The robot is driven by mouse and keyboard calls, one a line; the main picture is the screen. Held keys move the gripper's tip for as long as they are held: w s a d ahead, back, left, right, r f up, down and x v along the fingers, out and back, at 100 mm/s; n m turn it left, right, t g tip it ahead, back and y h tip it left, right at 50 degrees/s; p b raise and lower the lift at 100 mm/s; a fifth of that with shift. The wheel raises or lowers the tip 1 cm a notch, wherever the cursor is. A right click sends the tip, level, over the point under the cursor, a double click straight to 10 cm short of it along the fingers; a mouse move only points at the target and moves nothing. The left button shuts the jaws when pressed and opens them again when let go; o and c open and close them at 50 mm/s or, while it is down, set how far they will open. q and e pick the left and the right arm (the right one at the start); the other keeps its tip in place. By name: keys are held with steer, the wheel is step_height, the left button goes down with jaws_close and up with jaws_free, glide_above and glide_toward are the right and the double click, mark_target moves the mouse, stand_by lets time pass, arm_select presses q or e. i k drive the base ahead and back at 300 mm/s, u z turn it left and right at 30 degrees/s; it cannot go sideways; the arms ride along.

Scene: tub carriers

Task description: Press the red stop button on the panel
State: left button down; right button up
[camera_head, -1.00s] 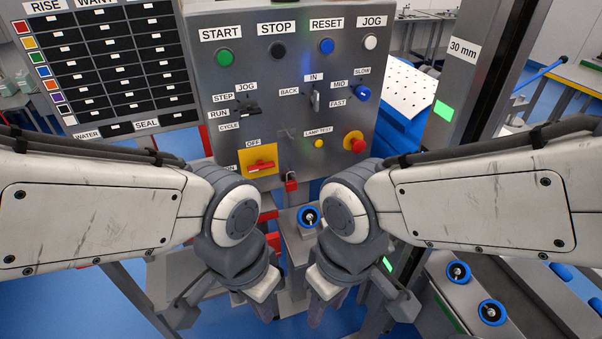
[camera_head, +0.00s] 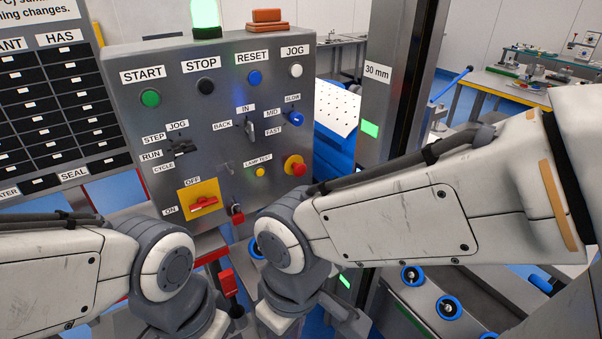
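The grey control panel (camera_head: 215,150) stands ahead of me. A red mushroom button (camera_head: 296,166) on a yellow base sits at its lower right. The button under the STOP label (camera_head: 206,86) is black, not red. My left gripper (camera_head: 190,318) is at the bottom edge, below and left of the panel's red button. My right gripper (camera_head: 300,305) is at the bottom, almost straight below the red button and apart from it. The fingertips of both are cut off by the frame edge, so their opening does not show.
A green START button (camera_head: 150,98), a blue RESET button (camera_head: 254,77), a white JOG button (camera_head: 296,70), a yellow lamp-test button (camera_head: 260,172) and a red rotary switch (camera_head: 203,204) share the panel. A grey post (camera_head: 398,80) stands to its right. A chart board (camera_head: 50,110) stands left.

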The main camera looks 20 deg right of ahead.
mark_target(299, 171)
steer(key=u, duration=1.75)
steer(key=i, duration=1.1)
steer(key=z, duration=2.75)
steer(key=k, duration=0.25)
steer(key=u, duration=0.05)
steer(key=i, duration=0.25)
steer(key=u, duration=0.15)
